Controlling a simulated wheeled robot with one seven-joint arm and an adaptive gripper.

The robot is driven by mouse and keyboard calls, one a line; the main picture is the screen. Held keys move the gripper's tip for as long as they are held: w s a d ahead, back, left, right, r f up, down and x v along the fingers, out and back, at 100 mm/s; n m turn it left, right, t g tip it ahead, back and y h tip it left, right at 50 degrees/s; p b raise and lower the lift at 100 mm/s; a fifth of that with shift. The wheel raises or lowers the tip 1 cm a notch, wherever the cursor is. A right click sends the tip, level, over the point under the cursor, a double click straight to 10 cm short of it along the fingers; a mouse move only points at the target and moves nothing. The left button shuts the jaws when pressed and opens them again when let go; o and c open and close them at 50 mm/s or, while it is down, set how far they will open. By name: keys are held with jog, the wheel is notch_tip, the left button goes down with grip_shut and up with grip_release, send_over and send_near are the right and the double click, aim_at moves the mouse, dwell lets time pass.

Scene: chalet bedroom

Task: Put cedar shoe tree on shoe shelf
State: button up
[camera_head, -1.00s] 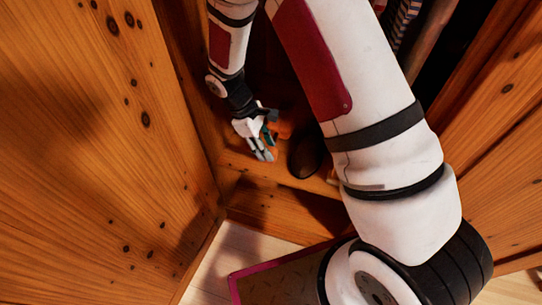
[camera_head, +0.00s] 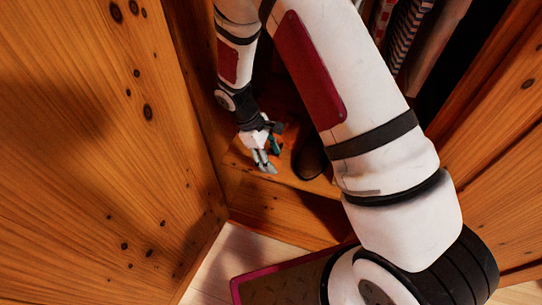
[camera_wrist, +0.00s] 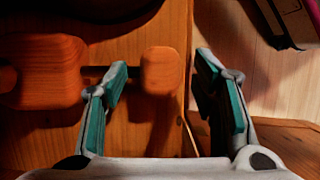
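The cedar shoe tree shows in the wrist view as a broad reddish wooden front block (camera_wrist: 40,72) and a smaller heel block (camera_wrist: 162,70), joined by a dark rod. It lies over the plank floor of the wardrobe (camera_wrist: 130,125). My gripper (camera_wrist: 165,72) is open. The heel block shows between its two fingers, touching neither in the picture; the left finger crosses in front of the rod. In the head view my gripper (camera_head: 268,160) is low in the wardrobe, and I cannot make out the shoe tree there. I cannot pick out the shoe shelf for certain.
A dark rounded object, probably a shoe (camera_head: 309,158), stands just right of my gripper. A wooden door or panel (camera_head: 100,150) fills the left. Clothes (camera_head: 405,35) hang at upper right. A magenta-edged mat (camera_head: 275,284) lies on the pale floor in front.

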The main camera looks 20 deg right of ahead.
notch_tip(320, 180, up, 19)
jog(key=m+p, duration=0.2)
jog(key=p, duration=0.1)
jog(key=s+d+r+m+t+y, duration=0.1)
jog(key=s+d+r+m, duration=0.3)
jog(key=s+r, duration=0.65)
jog(key=s+r+m+y, duration=0.1)
jog(key=s+r, duration=0.3)
jog(key=s, duration=0.6)
jog(key=s+r+m+t+y, duration=0.1)
jog(key=s+r+m, duration=0.2)
jog(key=s, duration=0.7)
jog(key=shift+s+d+r+m+t+y, duration=0.25)
jog(key=shift+d+r+m+t+y, duration=0.1)
jog(key=shift+m, duration=0.25)
